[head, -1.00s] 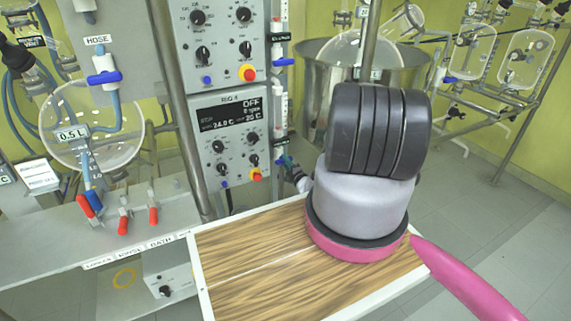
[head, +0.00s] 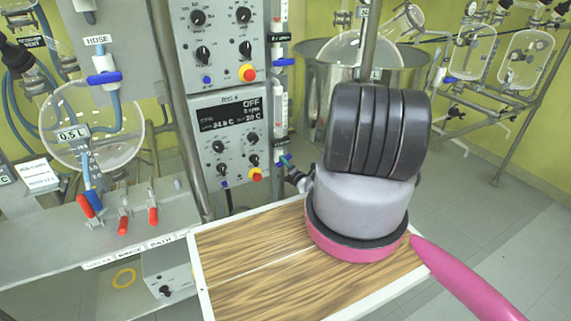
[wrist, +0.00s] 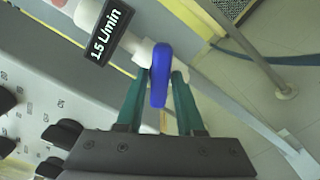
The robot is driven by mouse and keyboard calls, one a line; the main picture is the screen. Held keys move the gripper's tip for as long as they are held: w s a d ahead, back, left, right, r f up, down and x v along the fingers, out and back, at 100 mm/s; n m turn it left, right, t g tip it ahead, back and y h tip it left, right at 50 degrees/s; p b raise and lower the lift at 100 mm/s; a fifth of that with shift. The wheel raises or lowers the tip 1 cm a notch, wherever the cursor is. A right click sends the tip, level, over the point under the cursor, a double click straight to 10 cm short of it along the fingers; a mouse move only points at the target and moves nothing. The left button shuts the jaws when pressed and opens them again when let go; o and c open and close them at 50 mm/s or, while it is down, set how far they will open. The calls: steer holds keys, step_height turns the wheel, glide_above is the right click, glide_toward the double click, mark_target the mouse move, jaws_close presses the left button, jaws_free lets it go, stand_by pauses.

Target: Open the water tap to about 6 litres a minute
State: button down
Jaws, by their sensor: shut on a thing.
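In the wrist view, the water tap has a blue lever handle (wrist: 161,75) on a white body (wrist: 142,52). In the head view, the tap (head: 290,168) is small and partly hidden behind my arm, beside the control panel (head: 228,135). The display cannot be read there.
A glass vessel marked 0.5 L (head: 105,140) and red-handled valves (head: 153,214) are at left. A large steel pot (head: 312,85) stands behind my arm. Glassware on a frame (head: 525,55) is at right. Open floor (head: 500,220) lies at right.

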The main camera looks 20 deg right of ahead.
steer(key=n, duration=0.5)
steer(key=shift+s+f+n, duration=0.1)
steer(key=shift+n, duration=0.3)
stand_by(0.4)
steer(key=c, duration=0.7)
jaws_free()
steer(key=s, duration=1)
steer(key=shift+s+d, duration=0.2)
steer(key=shift+s, duration=0.2)
